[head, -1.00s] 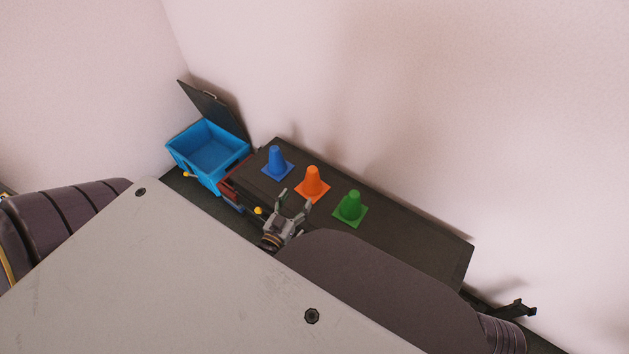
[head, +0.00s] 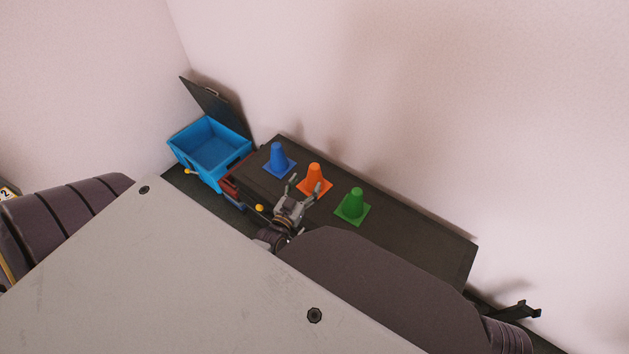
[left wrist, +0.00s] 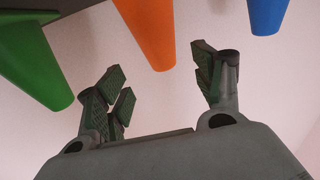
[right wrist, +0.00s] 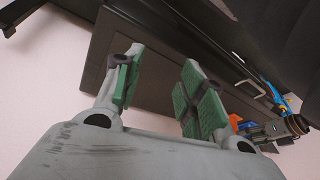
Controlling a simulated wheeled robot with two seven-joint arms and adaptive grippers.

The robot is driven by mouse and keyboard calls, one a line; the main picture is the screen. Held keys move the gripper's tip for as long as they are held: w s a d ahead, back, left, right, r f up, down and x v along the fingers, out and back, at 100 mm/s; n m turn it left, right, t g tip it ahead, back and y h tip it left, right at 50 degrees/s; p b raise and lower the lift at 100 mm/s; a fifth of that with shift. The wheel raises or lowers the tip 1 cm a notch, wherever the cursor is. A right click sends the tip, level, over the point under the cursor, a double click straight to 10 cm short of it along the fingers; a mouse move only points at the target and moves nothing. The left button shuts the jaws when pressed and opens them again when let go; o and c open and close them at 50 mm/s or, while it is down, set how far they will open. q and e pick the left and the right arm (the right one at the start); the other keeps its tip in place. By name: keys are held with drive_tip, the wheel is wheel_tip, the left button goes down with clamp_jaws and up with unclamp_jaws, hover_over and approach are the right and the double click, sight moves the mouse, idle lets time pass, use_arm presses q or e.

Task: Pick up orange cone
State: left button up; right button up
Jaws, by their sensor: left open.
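The orange cone (head: 315,173) stands upright on its square base on the dark cabinet top, between a blue cone (head: 278,156) and a green cone (head: 355,203). My left gripper (head: 304,188) is open at the near side of the orange cone, and its fingers partly cover the cone's base. In the left wrist view the orange cone (left wrist: 151,30) points its tip down between the spread fingers; whether they touch it I cannot tell. My right gripper (right wrist: 160,85) is open and empty in the right wrist view and is not seen in the head view.
The dark cabinet top (head: 415,248) is bare to the right of the green cone. A blue open bin (head: 210,150) with a raised dark lid (head: 212,104) stands at the left. A pale wall (head: 450,100) rises close behind the cabinet.

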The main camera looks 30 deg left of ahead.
sight(312, 173)
use_arm(q)
drive_tip(key=shift+w+a+b, duration=0.15)
drive_tip(key=shift+w+b, duration=0.15)
drive_tip(key=shift+w, duration=1.15)
use_arm(e)
drive_tip(key=shift+s+a+f, duration=0.1)
drive_tip(key=shift+a+f, duration=0.05)
drive_tip(key=shift+f, duration=0.45)
drive_tip(key=shift+a+f, duration=0.15)
drive_tip(key=shift+f, duration=0.45)
use_arm(q)
drive_tip(key=shift+w, duration=0.1)
drive_tip(key=shift+w+a+r+b, duration=0.15)
drive_tip(key=shift+w+b, duration=0.2)
drive_tip(key=shift+w, duration=0.2)
drive_tip(key=shift+w+a+b, duration=0.2)
drive_tip(key=shift+w+b, duration=0.35)
drive_tip(key=shift+w, duration=0.6)
drive_tip(key=shift+w+a+r, duration=0.1)
drive_tip(key=shift+w, duration=0.65)
use_arm(e)
drive_tip(key=shift+t+y, duration=0.5)
drive_tip(key=x, duration=0.2)
drive_tip(key=s+x, duration=0.1)
drive_tip(key=x, duration=0.1)
drive_tip(key=shift+w+a+f, duration=0.1)
drive_tip(key=shift+f, duration=0.4)
use_arm(q)
clamp_jaws()
